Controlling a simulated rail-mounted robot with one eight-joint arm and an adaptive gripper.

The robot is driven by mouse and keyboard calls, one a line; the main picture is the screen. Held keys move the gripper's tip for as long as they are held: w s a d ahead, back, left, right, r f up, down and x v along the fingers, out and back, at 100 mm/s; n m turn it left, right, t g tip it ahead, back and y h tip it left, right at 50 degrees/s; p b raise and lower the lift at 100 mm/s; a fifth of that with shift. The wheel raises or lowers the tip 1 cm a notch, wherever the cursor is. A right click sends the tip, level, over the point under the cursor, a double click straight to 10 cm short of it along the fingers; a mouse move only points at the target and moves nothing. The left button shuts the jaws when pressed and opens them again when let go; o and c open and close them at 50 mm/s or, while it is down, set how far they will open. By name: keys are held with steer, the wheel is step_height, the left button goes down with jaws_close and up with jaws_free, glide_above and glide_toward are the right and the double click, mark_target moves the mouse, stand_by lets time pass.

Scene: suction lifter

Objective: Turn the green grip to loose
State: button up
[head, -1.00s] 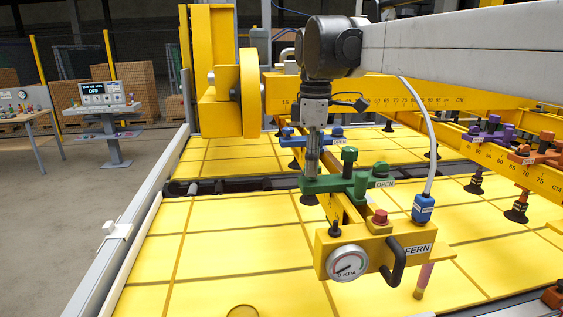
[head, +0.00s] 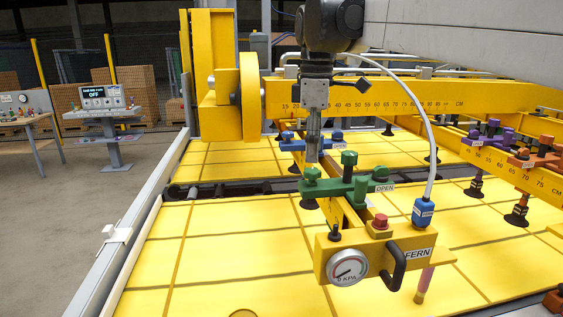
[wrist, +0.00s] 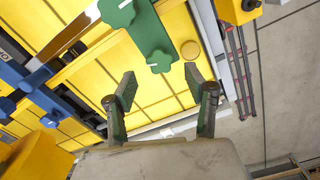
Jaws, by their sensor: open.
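The green clamp (head: 345,190) sits across a yellow beam, with an "OPEN" label at its right. It has a knob at its left end (head: 312,173) and a taller knob (head: 349,158) near its middle. I cannot tell which knob is the green grip, or its setting. In the wrist view, the green clamp (wrist: 148,32) shows two knobs, one just beyond my fingertips. My gripper (head: 313,158) points down above the left-end knob, apart from it. In the wrist view, its two fingers (wrist: 160,82) are spread with nothing between them.
A yellow box marked "FERN" carries a gauge (head: 347,267), a red button (head: 380,222) and a black handle. A blue clamp (head: 293,142) lies behind the green one; purple (head: 487,137) and orange (head: 535,152) clamps are at the right. Yellow panels lie below.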

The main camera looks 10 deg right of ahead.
mark_target(312, 170)
step_height(312, 170, up, 7)
steer(key=shift+r, duration=0.2)
stand_by(0.4)
